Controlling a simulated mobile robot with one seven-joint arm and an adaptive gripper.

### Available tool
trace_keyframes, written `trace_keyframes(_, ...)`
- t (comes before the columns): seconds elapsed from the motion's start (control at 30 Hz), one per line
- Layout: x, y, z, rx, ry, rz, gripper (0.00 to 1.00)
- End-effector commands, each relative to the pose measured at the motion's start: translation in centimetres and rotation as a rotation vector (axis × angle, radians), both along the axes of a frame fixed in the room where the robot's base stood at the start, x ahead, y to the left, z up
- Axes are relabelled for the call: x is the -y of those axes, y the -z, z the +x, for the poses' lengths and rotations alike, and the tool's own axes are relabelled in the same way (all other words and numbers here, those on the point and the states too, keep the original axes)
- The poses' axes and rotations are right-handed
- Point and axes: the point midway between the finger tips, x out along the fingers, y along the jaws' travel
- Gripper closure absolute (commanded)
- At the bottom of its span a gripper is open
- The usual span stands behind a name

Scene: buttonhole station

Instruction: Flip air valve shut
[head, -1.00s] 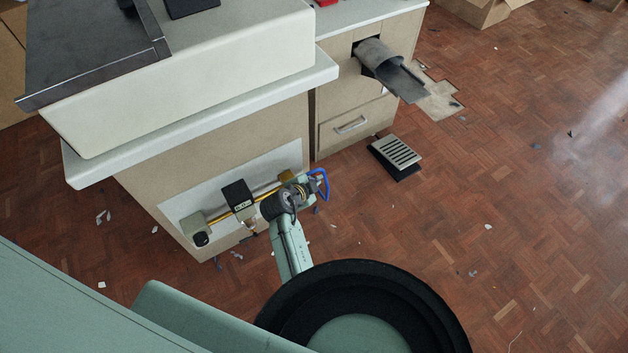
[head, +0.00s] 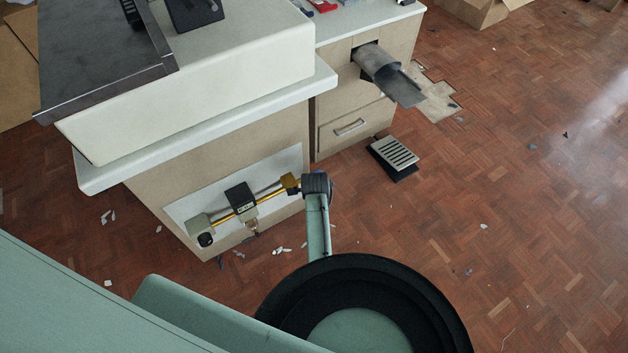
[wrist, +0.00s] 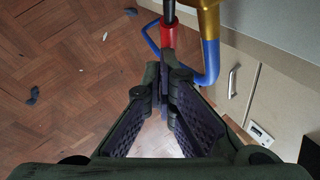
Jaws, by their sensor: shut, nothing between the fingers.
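A brass valve block (head: 289,183) sits at the right end of a yellow pipe (head: 270,195) on the cabinet's side panel. In the wrist view its brass body (wrist: 208,18) is at top right, with a blue tube (wrist: 211,62) bending below it. A red sleeve (wrist: 167,36) on a dark rod stands left of it; I cannot tell surely whether this is the valve's lever. My gripper (wrist: 166,78) is shut and empty, its fingertips just below the red sleeve in the picture. Whether they touch it is unclear. My wrist hides the fingers in the head view.
A black gauge box (head: 240,197) and a grey end unit (head: 198,228) sit along the pipe. The white worktop (head: 215,125) overhangs the panel. A slotted foot pedal (head: 395,153) and a grey chute (head: 395,78) are to the right. The floor at right is mostly clear, with scraps.

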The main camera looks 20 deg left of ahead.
Motion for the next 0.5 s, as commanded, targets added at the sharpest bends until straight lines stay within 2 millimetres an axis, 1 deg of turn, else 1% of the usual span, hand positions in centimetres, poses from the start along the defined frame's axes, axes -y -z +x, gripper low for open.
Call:
trace_keyframes(0.2,0.0,1.2,0.0,-0.163,0.004,0.127,1.0)
trace_keyframes(0.5,-0.5,3.2,-0.6,-0.389,0.002,0.304,1.0)
